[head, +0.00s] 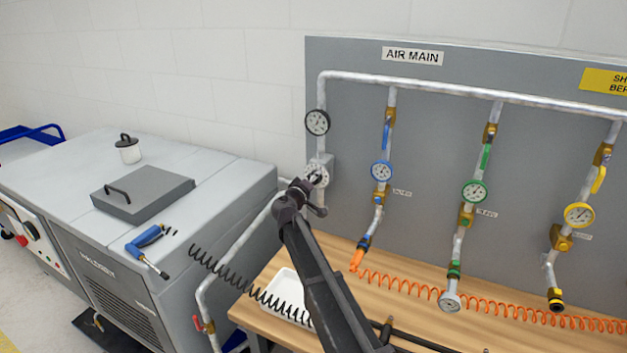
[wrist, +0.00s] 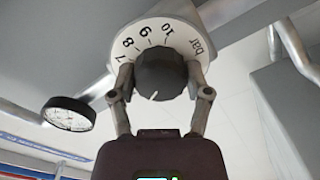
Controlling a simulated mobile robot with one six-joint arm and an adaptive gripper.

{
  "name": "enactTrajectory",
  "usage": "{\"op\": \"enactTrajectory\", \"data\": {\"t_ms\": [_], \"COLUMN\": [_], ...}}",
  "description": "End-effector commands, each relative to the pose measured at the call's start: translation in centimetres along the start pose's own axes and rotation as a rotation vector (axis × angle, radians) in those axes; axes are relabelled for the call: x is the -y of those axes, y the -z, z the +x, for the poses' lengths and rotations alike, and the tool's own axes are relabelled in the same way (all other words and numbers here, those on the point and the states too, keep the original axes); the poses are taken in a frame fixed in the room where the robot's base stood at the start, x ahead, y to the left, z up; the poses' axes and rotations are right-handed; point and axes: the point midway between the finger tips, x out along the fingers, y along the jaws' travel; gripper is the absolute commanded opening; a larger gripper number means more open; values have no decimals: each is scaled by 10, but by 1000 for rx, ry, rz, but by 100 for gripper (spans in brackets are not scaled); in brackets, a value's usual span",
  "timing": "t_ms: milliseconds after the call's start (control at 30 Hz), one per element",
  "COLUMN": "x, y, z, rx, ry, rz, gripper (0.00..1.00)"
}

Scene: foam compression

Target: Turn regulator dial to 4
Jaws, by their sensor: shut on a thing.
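The regulator dial is a dark knob (wrist: 161,74) in front of a white round scale plate (wrist: 150,30), seen upside down in the wrist view. Figures 7, 8, 9, 10 and "bar" show on the plate; the rest of the scale is hidden or out of view. A light pointer mark shows on the knob's lower edge; the figure it points to cannot be read. My gripper (wrist: 160,88) has a finger on each side of the knob and is shut on it. In the head view my gripper (head: 311,184) covers much of the scale plate (head: 319,172).
A black-rimmed gauge (head: 317,122) sits on the pipe above the dial. Blue (head: 382,170), green (head: 474,191) and yellow (head: 579,215) gauges stand on branches to the right. A wooden bench (head: 265,283) with a white tray (head: 283,290) and an orange coiled hose (head: 400,284) lies below.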

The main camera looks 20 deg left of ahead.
Motion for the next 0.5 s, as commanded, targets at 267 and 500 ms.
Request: {"op": "enactTrajectory", "data": {"t_ms": [267, 500], "x": [0, 0], "y": [1, 0], "z": [1, 1], "rx": [-1, -1], "ry": [-1, -1], "rz": [0, 1], "gripper": [98, 98]}}
